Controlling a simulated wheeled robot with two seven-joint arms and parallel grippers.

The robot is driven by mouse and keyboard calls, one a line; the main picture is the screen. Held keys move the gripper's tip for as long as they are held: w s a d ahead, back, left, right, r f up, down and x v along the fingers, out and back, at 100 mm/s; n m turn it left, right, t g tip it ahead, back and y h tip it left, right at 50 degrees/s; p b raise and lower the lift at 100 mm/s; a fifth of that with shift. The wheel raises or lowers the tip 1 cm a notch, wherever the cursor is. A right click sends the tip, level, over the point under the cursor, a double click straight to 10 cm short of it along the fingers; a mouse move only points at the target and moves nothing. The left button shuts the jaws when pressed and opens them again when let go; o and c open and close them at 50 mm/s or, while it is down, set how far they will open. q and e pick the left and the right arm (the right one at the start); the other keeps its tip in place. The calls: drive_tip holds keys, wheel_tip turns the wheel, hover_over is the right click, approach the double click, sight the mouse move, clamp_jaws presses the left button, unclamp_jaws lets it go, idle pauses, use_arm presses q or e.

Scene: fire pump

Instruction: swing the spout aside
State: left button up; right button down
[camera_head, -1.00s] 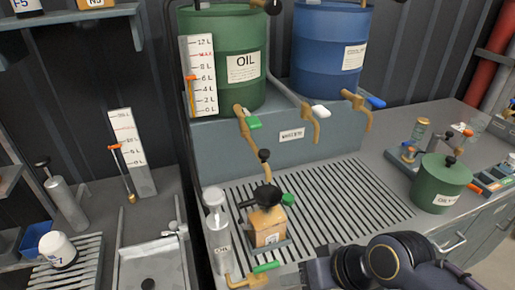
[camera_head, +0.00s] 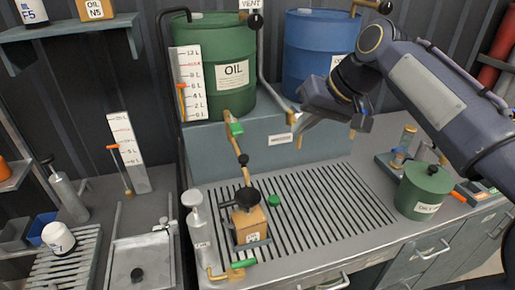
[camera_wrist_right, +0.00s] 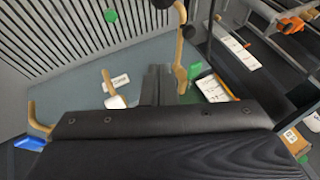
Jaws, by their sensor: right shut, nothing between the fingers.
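The brass spout (camera_head: 235,142) hangs from the green oil drum's tap with the green handle. It slants down and right to a black knob (camera_head: 243,160), above the tan can with a black top (camera_head: 250,225). In the right wrist view the spout (camera_wrist_right: 180,48) lies ahead, just right of my fingertips. My right gripper (camera_head: 306,112) is shut and empty, reaching in from the right in front of the blue drum. In the right wrist view its dark fingers (camera_wrist_right: 158,72) point toward the spout, apart from it. My left gripper is not in view.
The green drum (camera_head: 222,70) and blue drum (camera_head: 307,50) stand on a grey raised block. A second tap's spout (camera_head: 296,142) is close to my right gripper. A green pot (camera_head: 422,190) stands at right.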

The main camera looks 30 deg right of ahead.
drive_tip(key=shift+w+r, duration=0.1)
drive_tip(key=shift+r, duration=0.05)
drive_tip(key=w+a+f+p, duration=0.1)
drive_tip(key=w+a+f, duration=0.5)
drive_tip(key=f, duration=0.3)
drive_tip(key=shift+w+a, duration=0.15)
drive_tip(key=shift+w, duration=0.1)
idle(0.5)
